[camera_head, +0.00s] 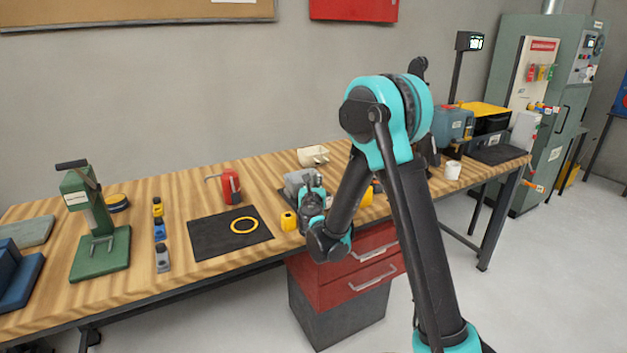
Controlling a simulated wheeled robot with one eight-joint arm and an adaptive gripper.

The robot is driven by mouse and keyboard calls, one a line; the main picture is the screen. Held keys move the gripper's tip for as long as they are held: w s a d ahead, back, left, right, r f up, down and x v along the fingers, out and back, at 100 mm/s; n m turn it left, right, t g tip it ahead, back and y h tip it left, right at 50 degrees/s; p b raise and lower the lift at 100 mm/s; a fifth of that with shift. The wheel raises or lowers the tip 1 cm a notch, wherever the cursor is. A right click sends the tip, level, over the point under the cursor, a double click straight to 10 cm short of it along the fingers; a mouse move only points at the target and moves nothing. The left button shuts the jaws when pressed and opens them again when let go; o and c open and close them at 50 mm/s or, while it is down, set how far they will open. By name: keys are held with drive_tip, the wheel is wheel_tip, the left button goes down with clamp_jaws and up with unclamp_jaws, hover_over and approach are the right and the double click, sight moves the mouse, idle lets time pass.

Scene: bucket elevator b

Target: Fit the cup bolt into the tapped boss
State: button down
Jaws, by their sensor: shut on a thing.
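My gripper (312,187) is at the middle of the workbench, beside and in front of a grey block-like fixture (297,180). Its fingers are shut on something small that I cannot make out. The cup bolt does not show clearly anywhere. The tapped boss cannot be told apart; the gripper and my arm cover part of the fixture. Whether the held thing touches the fixture cannot be seen. A cream-coloured cup (314,155) lies on the bench behind the fixture.
A white mug (453,170) stands at right. Red drawers (345,275) are below.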

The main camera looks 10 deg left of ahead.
drive_tip(key=shift+f, duration=0.3)
drive_tip(key=c, duration=1.3)
unclamp_jaws()
drive_tip(key=shift+c, duration=0.2)
drive_tip(key=s, duration=0.7)
drive_tip(key=shift+s+d, duration=0.25)
